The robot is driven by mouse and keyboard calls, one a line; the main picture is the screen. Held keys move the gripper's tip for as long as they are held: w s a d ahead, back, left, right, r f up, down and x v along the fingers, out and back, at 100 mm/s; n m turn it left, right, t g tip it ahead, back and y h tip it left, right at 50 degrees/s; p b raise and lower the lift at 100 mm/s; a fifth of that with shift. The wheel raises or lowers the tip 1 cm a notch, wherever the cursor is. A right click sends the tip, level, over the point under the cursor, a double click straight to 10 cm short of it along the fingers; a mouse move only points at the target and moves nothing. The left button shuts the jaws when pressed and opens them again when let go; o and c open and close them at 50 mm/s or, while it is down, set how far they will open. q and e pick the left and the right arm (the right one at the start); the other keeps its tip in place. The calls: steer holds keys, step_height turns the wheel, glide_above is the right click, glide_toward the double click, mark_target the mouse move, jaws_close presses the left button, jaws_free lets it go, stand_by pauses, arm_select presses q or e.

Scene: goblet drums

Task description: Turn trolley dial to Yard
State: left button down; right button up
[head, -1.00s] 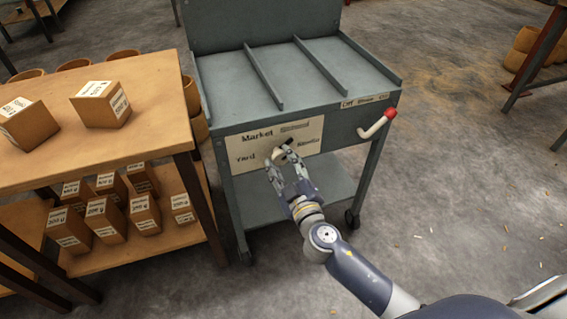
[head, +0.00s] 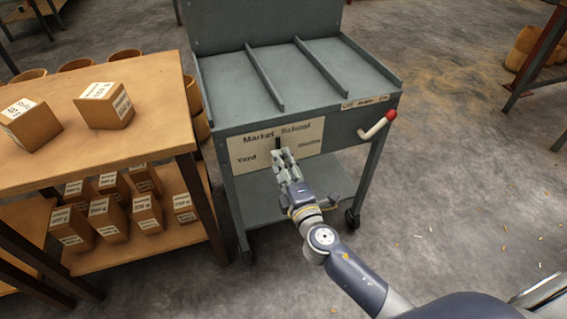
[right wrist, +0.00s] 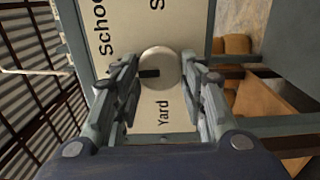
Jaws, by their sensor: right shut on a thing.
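The grey trolley (head: 330,118) has a pale panel (head: 312,143) on its front with the words Market, School, Yard and a right-hand word too blurred to read surely. The round pale dial (right wrist: 164,84) shows in the right wrist view between my fingers. Its black pointer mark (right wrist: 149,73) also shows in the head view (head: 278,143), where it points upward, between Market and School. Yard (right wrist: 165,114) is at the panel's left in the head view. My right gripper (head: 283,156) is shut on the dial and hides most of it there. My left gripper is not in view.
A lever with a red knob (head: 391,115) sticks out at the trolley's front right, under a small label. A wooden table (head: 150,135) with labelled boxes above and on its lower shelf stands close at left. The floor at right is mostly clear.

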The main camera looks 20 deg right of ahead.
arm_select(q)
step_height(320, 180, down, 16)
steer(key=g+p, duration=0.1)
steer(key=p, duration=0.4)
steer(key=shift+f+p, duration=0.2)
steer(key=shift+p, duration=0.2)
arm_select(e)
steer(key=shift+d+f+n, duration=0.1)
steer(key=shift+f+n, duration=0.05)
steer(key=shift+n, duration=4.35)
steer(key=shift+d+f+n, duration=0.1)
steer(key=shift+f+n, duration=0.05)
steer(key=shift+n, duration=4.35)
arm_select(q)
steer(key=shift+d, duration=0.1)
arm_select(e)
steer(key=o, duration=1.1)
steer(key=shift+c, duration=0.2)
steer(key=s, duration=1.2)
steer(key=shift+d, duration=0.2)
